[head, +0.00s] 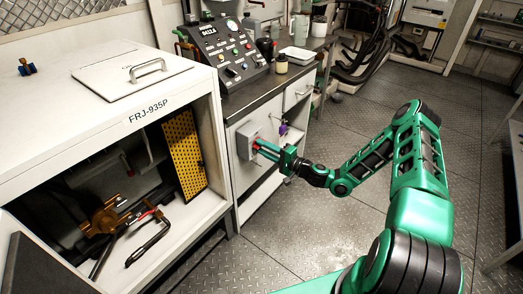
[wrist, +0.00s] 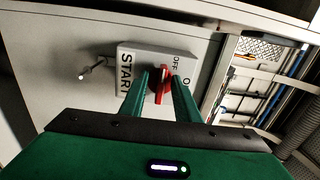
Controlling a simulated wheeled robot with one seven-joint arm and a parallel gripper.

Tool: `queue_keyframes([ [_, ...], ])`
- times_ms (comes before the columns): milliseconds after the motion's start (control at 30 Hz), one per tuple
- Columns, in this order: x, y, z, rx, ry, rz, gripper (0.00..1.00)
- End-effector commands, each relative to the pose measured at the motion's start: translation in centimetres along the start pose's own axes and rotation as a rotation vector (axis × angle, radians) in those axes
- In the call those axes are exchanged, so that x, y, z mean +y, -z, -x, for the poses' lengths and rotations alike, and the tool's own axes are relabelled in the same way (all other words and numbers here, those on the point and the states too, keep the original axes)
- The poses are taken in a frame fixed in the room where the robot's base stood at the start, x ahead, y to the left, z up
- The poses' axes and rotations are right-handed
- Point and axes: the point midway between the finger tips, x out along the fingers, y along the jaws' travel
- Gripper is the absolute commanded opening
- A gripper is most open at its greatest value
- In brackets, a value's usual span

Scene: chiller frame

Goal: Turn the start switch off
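The start switch is a grey box (head: 243,143) on the cabinet front below the dark counter. In the wrist view the box (wrist: 128,60) carries the words START and OFF and part of another label. Its red handle (wrist: 163,85) stands out from the box face; it also shows in the head view (head: 257,145). My green gripper (wrist: 161,78) has one finger on each side of the red handle. A small gap shows between the fingers and the handle, so the gripper looks open around it. The handle's exact pointing angle is hard to tell.
A control panel (head: 225,50) with buttons stands on the counter above the switch. A white cabinet (head: 130,105) marked FRJ-935P, with an open front and a yellow perforated plate (head: 184,154), is at left. A small metal peg (wrist: 92,70) sticks out beside the box. The floor (head: 310,225) around my arm is clear.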

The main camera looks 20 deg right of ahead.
Motion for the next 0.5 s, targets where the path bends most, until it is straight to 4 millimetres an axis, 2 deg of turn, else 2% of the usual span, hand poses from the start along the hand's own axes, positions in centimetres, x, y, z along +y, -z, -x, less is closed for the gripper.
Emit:
queue_keyframes([
  [167,0.0,0.1,1.4,0.002,0.0,-0.001,0.29],
  [500,0.1,0.1,7.7,0.002,-0.002,-0.003,0.29],
])
